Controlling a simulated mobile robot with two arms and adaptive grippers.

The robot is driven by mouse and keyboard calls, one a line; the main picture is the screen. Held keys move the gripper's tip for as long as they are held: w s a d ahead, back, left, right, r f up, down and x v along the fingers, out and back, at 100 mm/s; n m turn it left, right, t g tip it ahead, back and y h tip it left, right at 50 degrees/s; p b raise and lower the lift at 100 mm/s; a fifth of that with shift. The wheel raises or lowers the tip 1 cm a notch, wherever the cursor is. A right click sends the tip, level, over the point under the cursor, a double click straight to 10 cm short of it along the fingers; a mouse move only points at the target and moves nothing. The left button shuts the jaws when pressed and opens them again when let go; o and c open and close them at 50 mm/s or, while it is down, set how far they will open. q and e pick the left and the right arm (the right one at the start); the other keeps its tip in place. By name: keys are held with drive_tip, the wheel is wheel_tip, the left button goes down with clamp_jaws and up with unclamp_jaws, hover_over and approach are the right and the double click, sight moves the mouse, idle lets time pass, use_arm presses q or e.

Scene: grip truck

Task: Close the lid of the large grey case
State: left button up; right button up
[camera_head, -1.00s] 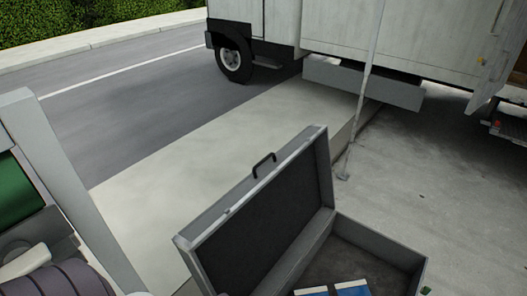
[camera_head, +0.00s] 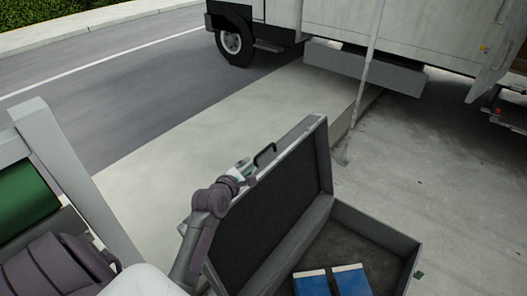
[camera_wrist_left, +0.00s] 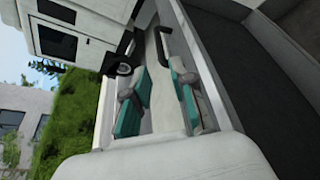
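The large grey case stands open on the ground in the head view, its grey base rim (camera_head: 380,226) at the lower right. Its lid (camera_head: 270,200) is raised, with the dark lining showing and a black handle (camera_head: 265,154) on the top edge. My left gripper (camera_head: 245,170) is at the lid's top edge, just left of the handle. In the left wrist view, the gripper (camera_wrist_left: 158,98) has its teal-padded fingers apart, with nothing clearly between them. The lid's rim (camera_wrist_left: 205,70) runs beside the right finger; I cannot tell whether they touch. My right gripper is not in view.
Two blue items, one (camera_head: 311,283) beside the other (camera_head: 351,280), lie inside the case. A white truck (camera_head: 400,30) stands behind with a slanting pole (camera_head: 368,75). A grey frame with a green object (camera_head: 25,200) is at the left. Pavement beyond the lid is clear.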

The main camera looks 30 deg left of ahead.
sight(262, 153)
use_arm(q)
drive_tip(key=shift+w+a, duration=0.15)
drive_tip(key=shift+w, duration=0.1)
drive_tip(key=p+x, duration=0.1)
drive_tip(key=x, duration=1.2)
drive_tip(key=shift+w+f, duration=0.1)
clamp_jaws()
